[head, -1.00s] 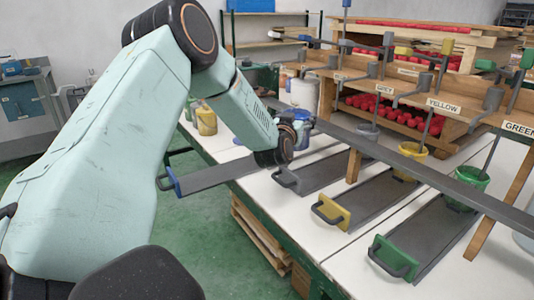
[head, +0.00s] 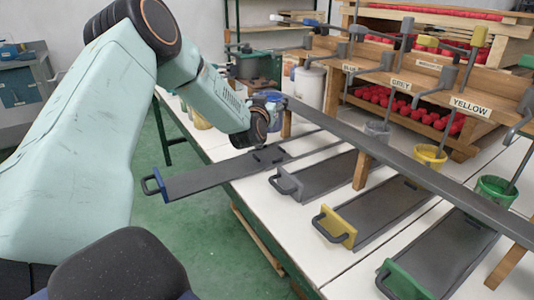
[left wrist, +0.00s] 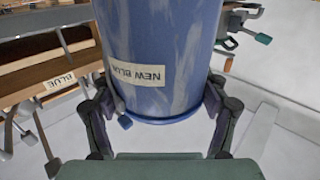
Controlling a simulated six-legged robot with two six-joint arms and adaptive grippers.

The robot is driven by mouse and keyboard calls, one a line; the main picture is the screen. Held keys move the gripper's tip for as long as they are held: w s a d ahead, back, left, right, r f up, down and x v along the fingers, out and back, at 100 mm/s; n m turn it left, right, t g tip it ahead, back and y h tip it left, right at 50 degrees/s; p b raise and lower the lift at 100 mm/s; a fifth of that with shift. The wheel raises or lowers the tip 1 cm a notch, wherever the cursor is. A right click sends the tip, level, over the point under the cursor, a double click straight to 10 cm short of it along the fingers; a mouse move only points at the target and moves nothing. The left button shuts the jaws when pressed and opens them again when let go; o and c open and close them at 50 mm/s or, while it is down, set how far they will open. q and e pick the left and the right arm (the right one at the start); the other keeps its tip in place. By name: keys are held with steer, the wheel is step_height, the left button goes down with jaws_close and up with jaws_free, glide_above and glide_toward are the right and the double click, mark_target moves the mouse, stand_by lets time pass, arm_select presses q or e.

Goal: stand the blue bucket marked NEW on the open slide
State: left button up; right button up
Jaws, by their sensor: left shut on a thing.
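The blue bucket (left wrist: 165,50) fills the upper middle of the left wrist view; its pale label (left wrist: 138,74) reads NEW BLUE upside down. My left gripper (left wrist: 160,108) is shut on it, a finger on each side. In the head view, part of the bucket (head: 271,99) shows behind my wrist, which hides most of the gripper. The open slide (head: 210,180) is a long dark tray with a blue-ended handle, pulled out past the table edge. My left wrist is above and beyond its inner end. The slide's surface looks bare apart from small dark pieces near that end. My right gripper is not in view.
A long grey rail (head: 400,165) runs over the slides on wooden posts. Grey (head: 318,178), yellow (head: 380,212) and green (head: 450,255) slides lie to the right, with grey (head: 376,132), yellow (head: 430,156) and green (head: 495,190) buckets behind. Other pots stand left of my wrist.

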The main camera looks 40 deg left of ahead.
mark_target(269, 131)
arm_select(q)
steer(key=shift+d+f, duration=0.15)
steer(key=shift+d, duration=0.15)
steer(key=f+b, duration=0.1)
steer(key=f, duration=0.1)
steer(key=f+b, duration=0.1)
steer(key=f, duration=0.2)
steer(key=shift+s+a+f, duration=0.15)
steer(key=shift+a+f, duration=0.05)
steer(key=shift+f, duration=0.35)
steer(key=shift+d+f+b, duration=0.3)
steer(key=shift+f+b, duration=0.15)
steer(key=shift+b, duration=0.05)
step_height(269, 131, down, 2)
steer(key=shift+s+a+b, duration=0.1)
steer(key=shift+s+b, duration=0.05)
steer(key=shift+b, duration=0.25)
steer(key=shift+w+a+f, duration=0.15)
steer(key=shift+w+f, duration=0.1)
steer(key=shift+s+r, duration=0.1)
steer(key=shift+s, duration=0.05)
steer(key=o, duration=1.8)
steer(key=shift+f, duration=0.25)
steer(key=shift+r, duration=0.1)
